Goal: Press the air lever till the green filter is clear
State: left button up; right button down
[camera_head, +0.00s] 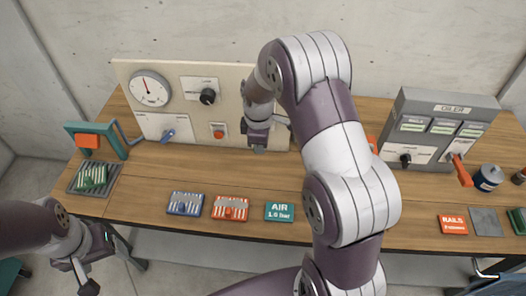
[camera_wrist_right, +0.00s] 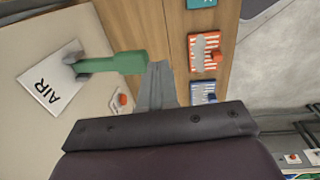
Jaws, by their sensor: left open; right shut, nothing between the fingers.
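The green air lever (camera_wrist_right: 118,63) sticks out from the panel beside the white AIR plate (camera_wrist_right: 55,85) in the right wrist view. In the head view my right arm hides it. My right gripper (camera_wrist_right: 158,72) is shut and empty, its fingertips at the lever's free end; I cannot tell whether they touch. In the head view my right gripper (camera_head: 257,143) is in front of the panel's right part. The green filter (camera_head: 92,177), with pale stripes, lies on the grate (camera_head: 76,187) at the left. My left gripper (camera_head: 84,276) is open and empty, low at the left.
A blue filter (camera_head: 185,204), an orange filter (camera_head: 230,208) and a teal AIR card (camera_head: 280,211) lie along the table's front. The panel (camera_head: 232,82) carries a gauge (camera_head: 150,89) and a red button (camera_head: 218,131). An oiler box (camera_head: 437,128) stands at the right.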

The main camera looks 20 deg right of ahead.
pick_arm(q)
jog(key=shift+w+a+f+b, duration=0.1)
jog(key=shift+w+f+b, duration=0.4)
jog(key=shift+f, duration=0.3)
pick_arm(e)
jog(key=r, duration=0.3)
jog(key=a+r, duration=0.1)
jog(key=shift+s+a+r, duration=0.1)
jog(key=shift+s+r, duration=0.15)
jog(key=shift+s, duration=0.05)
pick_arm(q)
jog(key=shift+s, duration=0.1)
pick_arm(e)
jog(key=shift+s, duration=0.1)
